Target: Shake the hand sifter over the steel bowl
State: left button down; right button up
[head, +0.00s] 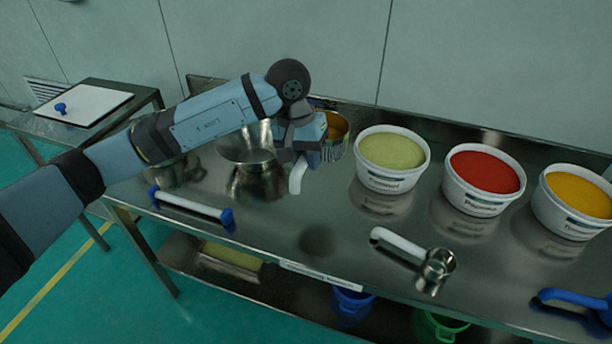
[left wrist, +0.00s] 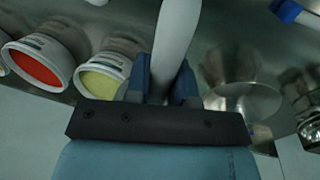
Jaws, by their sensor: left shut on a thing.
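My left gripper (head: 298,152) is shut on the white handle of the hand sifter. The lower end of the handle (head: 296,180) sticks out below the fingers, and in the left wrist view the handle (left wrist: 178,35) runs between them. The sifter's metal cup (head: 337,145) shows behind the gripper with orange-yellow content; the gripper hides part of it. The steel bowl (head: 238,150) stands on the steel table, left of the gripper and partly behind my arm. In the picture the cup is right of the bowl. My right gripper is not in view.
Tubs of yellow-green (head: 392,160), red (head: 484,180) and orange (head: 575,200) powder stand to the right. A white-handled metal scoop (head: 400,244) and a white bar with blue ends (head: 190,206) lie in front. The table's front middle is clear. A wall stands behind.

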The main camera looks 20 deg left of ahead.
pick_arm(q)
jog(key=shift+r, duration=0.35)
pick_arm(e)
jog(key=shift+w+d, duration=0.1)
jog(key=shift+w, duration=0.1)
pick_arm(q)
jog(key=shift+a, duration=0.1)
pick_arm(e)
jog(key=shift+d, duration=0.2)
pick_arm(q)
jog(key=shift+w+a, duration=0.2)
jog(key=shift+a, duration=0.15)
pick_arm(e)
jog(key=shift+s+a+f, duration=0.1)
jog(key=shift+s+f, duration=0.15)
pick_arm(q)
jog(key=shift+w+a+b, duration=0.2)
jog(key=shift+a+b, duration=0.15)
jog(key=shift+b, duration=0.05)
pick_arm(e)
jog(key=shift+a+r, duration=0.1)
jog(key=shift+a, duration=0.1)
pick_arm(q)
jog(key=shift+w+a+b, duration=0.3)
jog(key=shift+a+b, duration=0.05)
jog(key=shift+a, duration=0.25)
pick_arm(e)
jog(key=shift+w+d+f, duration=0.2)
